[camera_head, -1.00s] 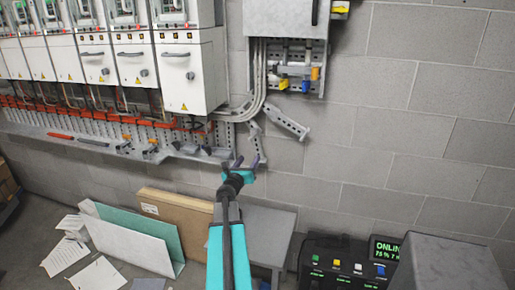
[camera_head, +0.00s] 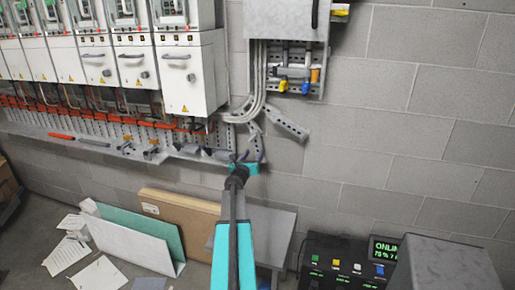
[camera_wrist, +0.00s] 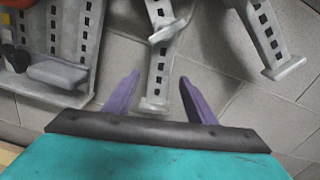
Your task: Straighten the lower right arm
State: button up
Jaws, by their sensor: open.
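Two perforated grey metal arms stick out at the lower right of the wall rack. One (camera_head: 285,122) slants down to the right; it also shows at the upper right of the wrist view (camera_wrist: 266,38). The other (camera_head: 247,139) hangs steeply downward, and in the wrist view (camera_wrist: 160,72) its lower end lies between my fingers as seen. I cannot tell which one the task means. My gripper (camera_head: 247,156) is open, its purple fingers on either side of the hanging arm's end in the picture. Whether they touch it or reach around it is unclear.
A perforated rail (camera_head: 90,140) with red and orange parts runs left under white cabinets (camera_head: 188,75). Grey cables (camera_head: 257,95) curve above the arms. A grey table (camera_head: 262,225), leaning boards (camera_head: 135,245) and a control box (camera_head: 340,262) stand below. The block wall at right is clear.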

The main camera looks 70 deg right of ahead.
aim_at(257, 148)
jog(key=shift+w+d+p, duration=0.2)
jog(key=shift+d+p, duration=0.55)
jog(key=shift+d, duration=2.55)
grip_shut()
